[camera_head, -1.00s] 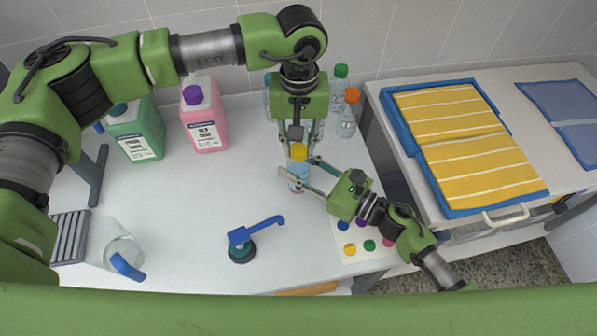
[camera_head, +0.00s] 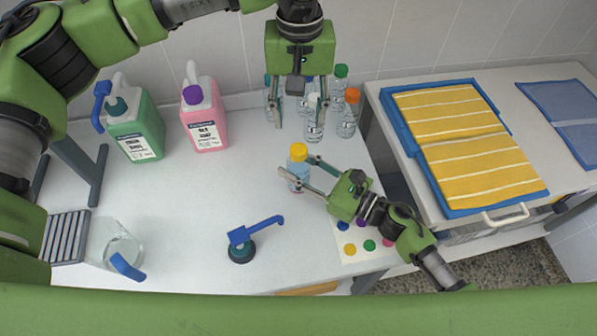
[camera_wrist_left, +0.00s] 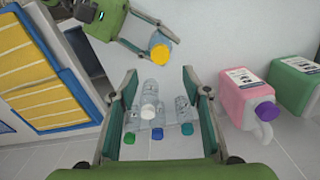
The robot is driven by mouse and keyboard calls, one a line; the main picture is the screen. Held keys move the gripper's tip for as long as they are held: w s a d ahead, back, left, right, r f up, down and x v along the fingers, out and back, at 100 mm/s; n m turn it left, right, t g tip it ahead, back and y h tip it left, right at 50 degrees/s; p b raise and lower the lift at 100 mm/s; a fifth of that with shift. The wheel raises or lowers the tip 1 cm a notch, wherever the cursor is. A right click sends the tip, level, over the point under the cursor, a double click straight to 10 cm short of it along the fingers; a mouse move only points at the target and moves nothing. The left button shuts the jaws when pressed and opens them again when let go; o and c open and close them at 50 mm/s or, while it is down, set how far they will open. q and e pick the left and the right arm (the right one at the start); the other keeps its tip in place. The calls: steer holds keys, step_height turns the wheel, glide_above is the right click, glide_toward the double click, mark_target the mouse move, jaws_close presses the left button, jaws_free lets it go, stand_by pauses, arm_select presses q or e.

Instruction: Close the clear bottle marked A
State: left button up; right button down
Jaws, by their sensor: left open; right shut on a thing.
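A clear bottle (camera_head: 298,180) with a yellow cap (camera_head: 299,150) on its mouth stands roughly upright at the middle of the table; I cannot read a letter on it. My right gripper (camera_head: 299,172) is shut on this bottle's body from the lower right. The bottle also shows in the left wrist view (camera_wrist_left: 158,44), tilted in that picture. My left gripper (camera_head: 298,115) is open and empty, higher up and behind the yellow cap, apart from it. In the left wrist view, clear bottles show between and beyond its open fingers (camera_wrist_left: 160,78).
Several capped clear bottles (camera_head: 347,118) stand at the back near the wall. Green (camera_head: 138,132) and pink (camera_head: 205,122) jugs stand back left. A blue pump (camera_head: 241,240) and a clear pitcher (camera_head: 116,247) are in front. A white sheet (camera_head: 350,262) bears coloured caps. Yellow towels (camera_head: 455,125) lie at right.

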arm_select(q)
steer(key=shift+r, duration=1.35)
arm_select(e)
steer(key=c, duration=1.3)
jaws_free()
steer(key=shift+o, duration=0.2)
steer(key=v, duration=1.2)
